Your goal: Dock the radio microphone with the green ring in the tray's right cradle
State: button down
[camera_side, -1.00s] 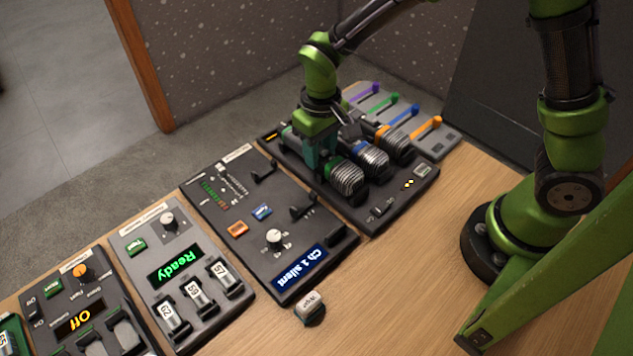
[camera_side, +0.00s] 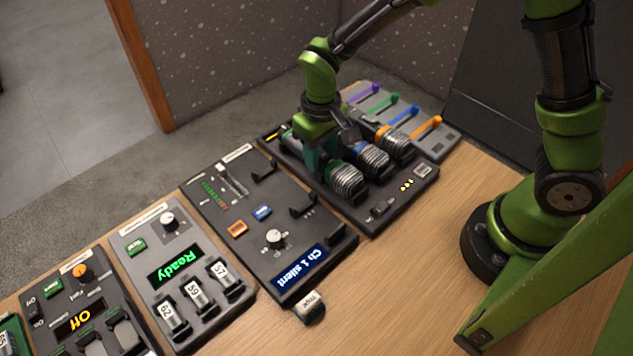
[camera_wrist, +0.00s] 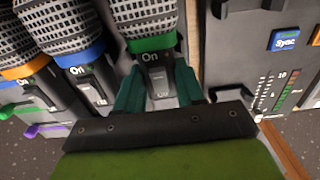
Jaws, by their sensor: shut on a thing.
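The microphone with the green ring has a silver mesh head (camera_side: 347,181) and a dark body (camera_wrist: 155,76). It lies in the black tray (camera_side: 353,214), at the left of the row in the side view and the right of the row in the wrist view. My gripper (camera_side: 324,168) is over its body from above. In the wrist view my gripper (camera_wrist: 158,92) has its teal fingers on either side of the body, just behind the green ring (camera_wrist: 152,44). The cradle under the microphone is hidden, so full seating cannot be told.
A blue-ringed microphone (camera_side: 372,160) and an orange-ringed one (camera_side: 394,143) lie close alongside in the tray. Coloured faders (camera_side: 408,117) stand beyond. The receiver panel (camera_side: 262,222) is beside the tray, and a small labelled cylinder (camera_side: 309,307) is near it.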

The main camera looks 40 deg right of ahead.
jog(key=c, duration=0.6)
grip_release()
jog(key=shift+c, duration=0.3)
jog(key=c, duration=0.4)
jog(key=shift+o, duration=0.2)
jog(key=shift+r, duration=3.05)
